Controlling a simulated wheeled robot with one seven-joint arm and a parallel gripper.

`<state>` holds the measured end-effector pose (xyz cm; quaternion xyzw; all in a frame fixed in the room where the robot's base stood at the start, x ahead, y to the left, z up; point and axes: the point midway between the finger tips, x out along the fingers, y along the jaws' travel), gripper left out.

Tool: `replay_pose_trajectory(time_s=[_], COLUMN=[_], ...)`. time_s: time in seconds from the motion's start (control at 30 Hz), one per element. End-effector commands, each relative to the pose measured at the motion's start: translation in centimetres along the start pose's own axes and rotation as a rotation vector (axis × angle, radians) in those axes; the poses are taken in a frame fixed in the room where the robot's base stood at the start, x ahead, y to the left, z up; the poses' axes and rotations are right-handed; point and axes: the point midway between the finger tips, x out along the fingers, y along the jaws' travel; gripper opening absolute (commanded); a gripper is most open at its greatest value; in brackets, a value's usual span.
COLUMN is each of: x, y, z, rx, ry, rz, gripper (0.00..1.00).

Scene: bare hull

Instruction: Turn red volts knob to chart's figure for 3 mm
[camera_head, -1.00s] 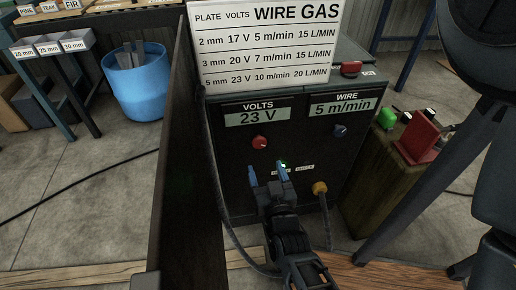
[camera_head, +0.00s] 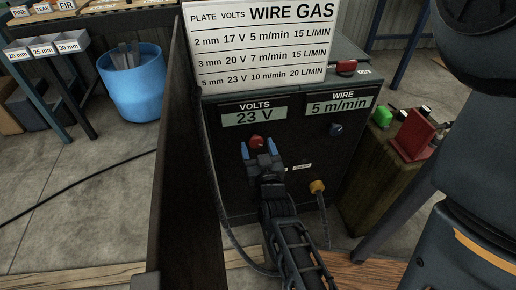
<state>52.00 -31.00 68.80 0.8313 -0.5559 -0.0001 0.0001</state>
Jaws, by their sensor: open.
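The red volts knob (camera_head: 257,142) is on the front of the dark welding machine (camera_head: 295,160), below the volts display (camera_head: 254,117), which reads 23 V. The chart (camera_head: 258,45) on top gives 20 V, 7 m/min and 15 L/min for 3 mm. My gripper (camera_head: 257,149) is open, its blue fingertips to the left and right of the knob in the picture. I cannot tell whether they touch it. The gripper body hides the panel just below the knob.
A yellow connector (camera_head: 317,187) with a cable is lower right. A dark upright panel (camera_head: 180,160) stands close on the left. A red button (camera_head: 346,67) is on top.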

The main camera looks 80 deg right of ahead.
Motion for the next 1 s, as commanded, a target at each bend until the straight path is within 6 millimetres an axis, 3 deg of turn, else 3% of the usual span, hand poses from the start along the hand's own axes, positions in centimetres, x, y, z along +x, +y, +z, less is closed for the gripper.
replay_pose_trajectory(time_s=[0.07,0.63,1.0], x=[-0.01,-0.03,-0.03], y=[0.00,0.01,0.02], z=[0.01,0.01,-0.11], rx=[0.000,0.000,-0.076], ry=[0.000,0.000,-0.001], rz=[0.000,0.000,0.000], gripper=[0.70,0.16,0.16])
